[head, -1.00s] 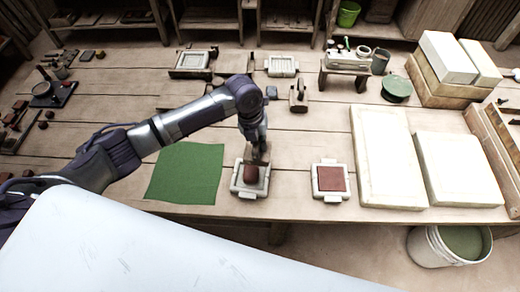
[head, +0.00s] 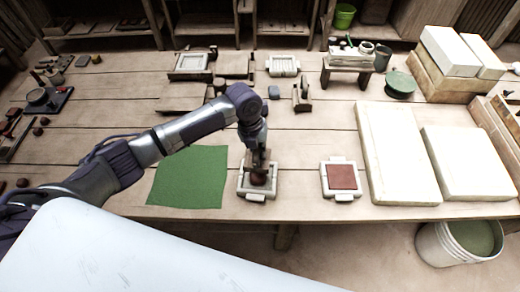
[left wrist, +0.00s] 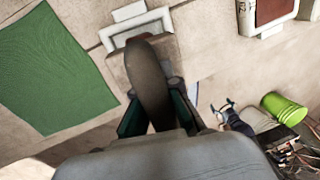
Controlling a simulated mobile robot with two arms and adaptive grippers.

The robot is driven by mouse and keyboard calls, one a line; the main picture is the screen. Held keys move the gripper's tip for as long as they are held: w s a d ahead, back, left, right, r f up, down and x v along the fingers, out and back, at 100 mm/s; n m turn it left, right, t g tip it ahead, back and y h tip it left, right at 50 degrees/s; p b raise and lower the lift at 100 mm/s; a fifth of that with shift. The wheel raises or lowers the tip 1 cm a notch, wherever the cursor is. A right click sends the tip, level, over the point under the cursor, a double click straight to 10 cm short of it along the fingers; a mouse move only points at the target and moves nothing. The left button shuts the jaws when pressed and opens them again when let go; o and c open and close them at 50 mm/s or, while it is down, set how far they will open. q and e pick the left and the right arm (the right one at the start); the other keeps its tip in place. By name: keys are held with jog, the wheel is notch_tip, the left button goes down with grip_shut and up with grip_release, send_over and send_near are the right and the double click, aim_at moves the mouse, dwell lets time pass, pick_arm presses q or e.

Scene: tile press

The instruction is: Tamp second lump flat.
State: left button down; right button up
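My left gripper (head: 256,147) is shut on a tamper, whose dark handle (left wrist: 150,85) stands between the fingers in the left wrist view. The tamper's block (head: 258,160) is over the near mould. A dark reddish-brown clay lump (head: 259,179) shows below it inside the pale mould (head: 257,195), partly covered. I cannot tell whether block and lump touch. A second pale mould to the right holds flat red clay (head: 341,177). My right gripper is out of view.
A green mat (head: 188,177) lies left of the near mould. Large pale slabs (head: 398,150) lie to the right. A small bench (head: 347,73), a block with a handle (head: 302,95) and other moulds stand farther back. A white bucket (head: 433,246) is off the table's front.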

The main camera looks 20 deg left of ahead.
pick_arm(q)
jog(key=shift+d+f, duration=0.1)
jog(key=shift+f, duration=0.05)
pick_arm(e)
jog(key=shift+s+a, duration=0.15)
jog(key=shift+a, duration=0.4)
pick_arm(q)
notch_tip(320, 180, down, 7)
jog(key=b, duration=0.5)
jog(key=shift+r, duration=0.2)
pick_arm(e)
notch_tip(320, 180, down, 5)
pick_arm(q)
jog(key=shift+r+p, duration=0.4)
jog(key=shift+p, duration=0.05)
notch_tip(320, 180, up, 6)
jog(key=p, duration=0.5)
jog(key=shift+r, duration=0.1)
jog(key=shift+w+d+f, duration=0.1)
jog(key=shift+d+f, duration=0.15)
jog(key=shift+f, duration=0.15)
jog(key=shift+w+d+f, duration=0.1)
jog(key=shift+d, duration=0.05)
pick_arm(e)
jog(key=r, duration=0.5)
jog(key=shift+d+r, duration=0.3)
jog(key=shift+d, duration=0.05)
